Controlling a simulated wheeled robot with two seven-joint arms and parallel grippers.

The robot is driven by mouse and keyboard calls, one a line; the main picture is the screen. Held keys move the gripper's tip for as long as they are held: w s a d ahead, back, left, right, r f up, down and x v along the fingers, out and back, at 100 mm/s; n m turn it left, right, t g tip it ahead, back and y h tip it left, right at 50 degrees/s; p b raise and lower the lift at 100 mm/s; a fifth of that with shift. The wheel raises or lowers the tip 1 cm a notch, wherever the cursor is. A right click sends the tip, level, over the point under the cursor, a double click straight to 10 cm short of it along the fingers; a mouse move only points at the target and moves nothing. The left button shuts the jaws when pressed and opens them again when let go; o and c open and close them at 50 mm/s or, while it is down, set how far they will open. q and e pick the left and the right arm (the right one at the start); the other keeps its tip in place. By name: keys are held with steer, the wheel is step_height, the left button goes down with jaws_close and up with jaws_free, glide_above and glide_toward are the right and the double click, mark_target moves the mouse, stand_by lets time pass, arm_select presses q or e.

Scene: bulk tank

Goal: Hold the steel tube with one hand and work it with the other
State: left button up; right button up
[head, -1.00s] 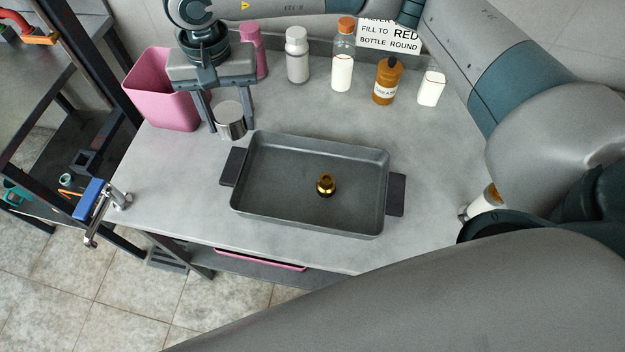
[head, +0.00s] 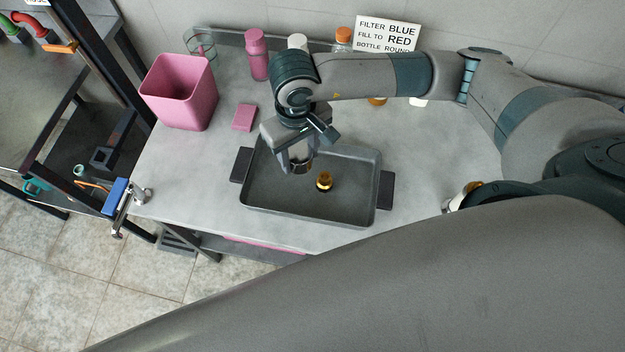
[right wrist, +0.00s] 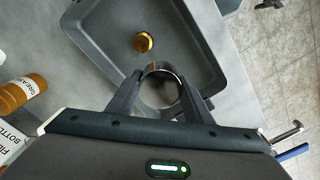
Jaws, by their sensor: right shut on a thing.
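My right gripper (head: 300,165) is shut on the steel tube (right wrist: 160,86), a short, shiny hollow ring. In the head view it holds the tube (head: 301,167) over the left-middle part of the grey tray, left of the brass fitting; its fingers partly hide the tube. In the right wrist view the gripper (right wrist: 160,100) has one finger on each side of the tube, whose open end shows. The brass fitting (head: 324,181) stands apart in the tray (head: 350,215); it also shows in the wrist view (right wrist: 143,42). My left gripper is not in view.
A pink bin (head: 180,95), a pink block (head: 244,117) and a pink bottle (head: 257,58) are at the back left. Several bottles stand behind my right arm, partly hidden, below a sign (head: 388,33). A blue-handled clamp or valve (head: 118,200) is at the left edge.

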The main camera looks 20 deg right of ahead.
steer(key=shift+f, duration=0.1)
steer(key=shift+f+p, duration=0.3)
steer(key=p, duration=0.2)
glide_above(301, 182)
step_height(301, 182, down, 4)
steer(key=shift+f, duration=0.15)
steer(key=shift+w+f, duration=0.1)
steer(key=shift+f, duration=0.25)
steer(key=shift+f, duration=0.3)
step_height(301, 182, down, 3)
steer(key=shift+f+p, duration=0.2)
steer(key=shift+p, duration=0.7)
steer(key=shift+f, duration=0.1)
